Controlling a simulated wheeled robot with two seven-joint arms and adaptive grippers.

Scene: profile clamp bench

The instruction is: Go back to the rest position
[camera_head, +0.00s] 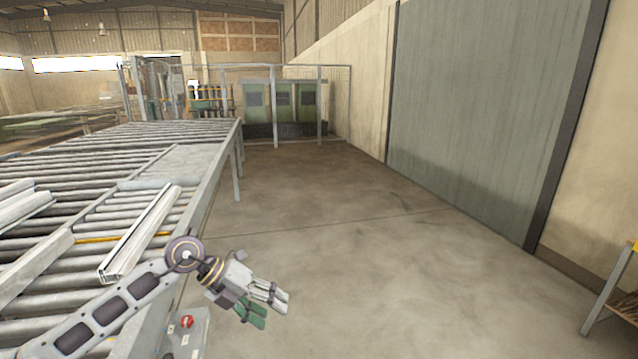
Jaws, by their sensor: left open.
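My left gripper (264,305) hangs over the bare floor, just right of the bench's right edge. Its fingers are apart and nothing is between them. My left arm comes in from the lower left, across the bench's near corner. The roller bench (200,160) fills the left side. A long metal profile (140,235) lies on the rollers, left of and apart from the gripper. Other pale profiles (22,208) lie at the far left. My right gripper is not in view.
A control box with a red button (187,321) sits at the bench's near side, close below my left arm. Open concrete floor (380,250) lies to the right. A yellow-topped table (612,285) stands at the right edge. Green machines (290,105) stand behind a fence.

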